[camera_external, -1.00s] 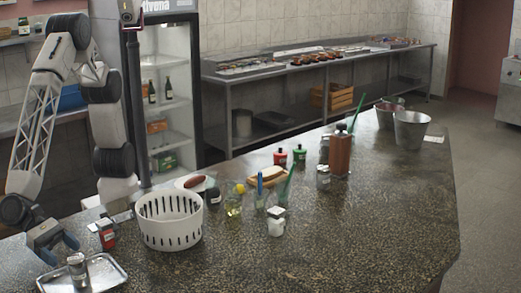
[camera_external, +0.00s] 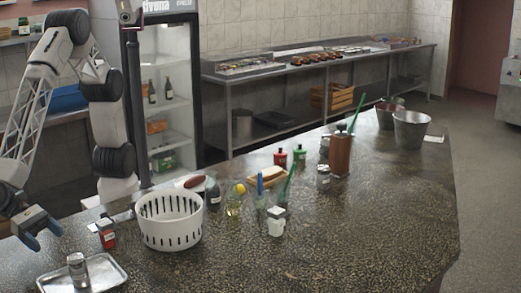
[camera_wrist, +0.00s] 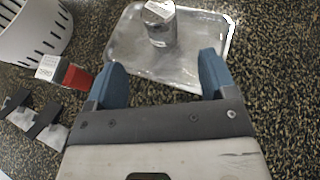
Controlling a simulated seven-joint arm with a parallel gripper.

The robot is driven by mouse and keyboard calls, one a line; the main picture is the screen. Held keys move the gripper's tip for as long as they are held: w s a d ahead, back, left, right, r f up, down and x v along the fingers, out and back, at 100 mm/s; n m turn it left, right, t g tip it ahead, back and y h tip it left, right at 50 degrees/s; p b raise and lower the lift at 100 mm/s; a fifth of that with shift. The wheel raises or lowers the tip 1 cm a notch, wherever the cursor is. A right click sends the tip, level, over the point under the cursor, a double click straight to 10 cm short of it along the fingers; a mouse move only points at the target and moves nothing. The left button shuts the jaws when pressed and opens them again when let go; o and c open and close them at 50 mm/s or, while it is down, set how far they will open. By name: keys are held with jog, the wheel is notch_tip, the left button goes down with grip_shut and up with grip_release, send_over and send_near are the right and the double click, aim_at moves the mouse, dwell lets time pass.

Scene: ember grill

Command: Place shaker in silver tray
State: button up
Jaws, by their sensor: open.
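A small metal shaker (camera_external: 78,270) with a label stands upright in the silver tray (camera_external: 110,268) at the lower left of the external view. In the wrist view the shaker (camera_wrist: 159,24) sits inside the tray (camera_wrist: 212,62), near its far part. My gripper (camera_external: 46,240) is open and empty, raised above and behind the tray in the external view. In the wrist view my gripper (camera_wrist: 156,80) has its blue fingers spread apart, with the shaker beyond them and not between them. The tray's near edge is partly hidden by the gripper.
A white slotted basket (camera_external: 170,222) and a small red bottle (camera_external: 107,234) stand right of the gripper. Glass jars, a white-labelled shaker (camera_external: 276,222) and a tall brown grinder (camera_external: 340,156) are farther along the counter. The counter's front middle is clear.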

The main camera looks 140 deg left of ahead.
dwell(0.3)
jog(key=a+r+n+g, duration=0.1)
jog(key=a+r+n, duration=0.1)
jog(key=a, duration=0.4)
jog(key=a+r+n+g+y, duration=0.1)
jog(key=a+n+g, duration=0.1)
jog(key=a, duration=0.4)
jog(key=s+a+r+n+g+y, duration=0.1)
jog(key=a+r+n, duration=0.1)
jog(key=a, duration=0.4)
jog(key=shift+a+r+n, duration=0.35)
jog(key=shift+n, duration=0.55)
jog(key=s+a+r+n+g, duration=0.2)
jog(key=s+a+n, duration=0.15)
jog(key=a, duration=0.35)
jog(key=s+a+r+n+g, duration=0.1)
jog(key=s+a+n+g, duration=0.2)
jog(key=a, duration=0.5)
jog(key=s+a+n+h, duration=0.2)
jog(key=s+a+n, duration=0.3)
jog(key=s, duration=0.2)
jog(key=s+a+r+n+h, duration=0.1)
jog(key=s+a+n+h, duration=0.1)
jog(key=s+a+n, duration=0.2)
jog(key=s+a+n+g+h, duration=0.1)
jog(key=s+a+n+h, duration=0.2)
jog(key=s+a+n, duration=0.2)
jog(key=s+n, duration=0.3)
jog(key=s, duration=0.4)
jog(key=shift+a+r, duration=0.35)
